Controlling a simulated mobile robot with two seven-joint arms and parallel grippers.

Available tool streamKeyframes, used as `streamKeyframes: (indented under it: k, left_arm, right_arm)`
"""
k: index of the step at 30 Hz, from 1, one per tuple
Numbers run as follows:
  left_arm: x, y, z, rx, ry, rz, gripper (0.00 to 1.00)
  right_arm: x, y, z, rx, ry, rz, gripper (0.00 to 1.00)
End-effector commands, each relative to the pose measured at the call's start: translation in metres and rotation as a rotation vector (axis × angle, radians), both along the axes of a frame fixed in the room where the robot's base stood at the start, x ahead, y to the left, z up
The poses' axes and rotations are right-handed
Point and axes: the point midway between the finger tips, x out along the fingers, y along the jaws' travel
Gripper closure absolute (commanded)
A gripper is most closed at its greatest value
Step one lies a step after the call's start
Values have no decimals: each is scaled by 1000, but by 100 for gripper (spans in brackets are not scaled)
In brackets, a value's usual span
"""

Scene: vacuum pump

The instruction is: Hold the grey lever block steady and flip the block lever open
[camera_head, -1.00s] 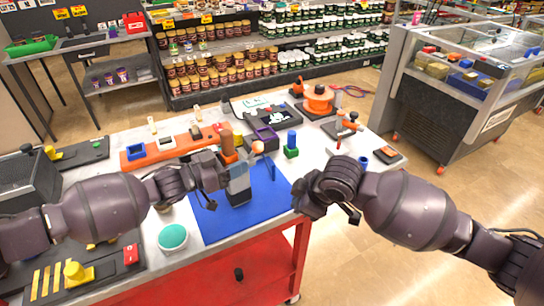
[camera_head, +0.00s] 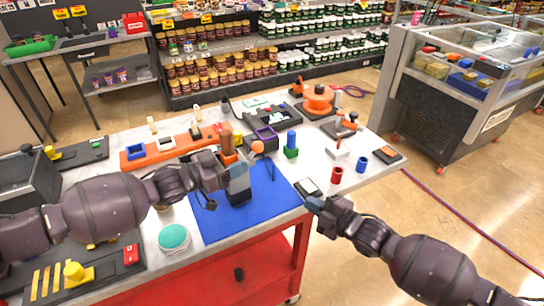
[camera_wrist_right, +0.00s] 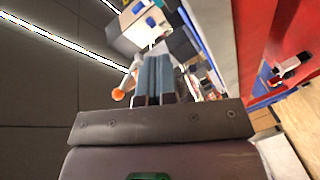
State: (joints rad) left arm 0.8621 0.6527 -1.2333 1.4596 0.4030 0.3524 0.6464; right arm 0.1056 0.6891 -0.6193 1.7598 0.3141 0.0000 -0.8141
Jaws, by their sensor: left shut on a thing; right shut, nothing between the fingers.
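The grey lever block (camera_head: 238,190) stands on the blue mat (camera_head: 268,203). My left gripper (camera_head: 232,172) is shut on its upper part from the left; the fingers partly hide it. The lever's orange ball knob (camera_head: 257,147) shows at the block's upper right, and it also shows in the right wrist view (camera_wrist_right: 118,94). My right gripper (camera_head: 313,203) is at the mat's right edge, to the right of the block and apart from it. In the right wrist view its fingers (camera_wrist_right: 155,76) are shut together and empty, pointing towards the block area.
A green-and-blue piece (camera_head: 291,147) stands behind the mat. A red cylinder (camera_head: 337,174) and a blue cylinder (camera_head: 361,164) stand at the right of the table. A long orange tray (camera_head: 135,160) lies at the back left. A teal-topped round thing (camera_head: 173,237) is at the front left.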

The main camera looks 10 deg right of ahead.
Motion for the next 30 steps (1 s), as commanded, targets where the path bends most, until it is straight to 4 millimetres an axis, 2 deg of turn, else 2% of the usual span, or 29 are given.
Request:
streamKeyframes:
  k: [8, 18, 23, 30]
  left_arm:
    - [0, 0, 0, 0, 1, 0, 83]
    - [0, 0, 0, 0, 1, 0, 83]
    - [0, 0, 0, 0, 1, 0, 83]
    - [0, 0, 0, 0, 1, 0, 83]
  right_arm:
    - [-6, -1, 35, -46, -408, 91, 100]
    - [-33, 3, 73, -75, -841, 156, 100]
    - [-39, 3, 81, -89, -931, 153, 100]
    - [-39, 3, 80, -104, -939, 148, 100]
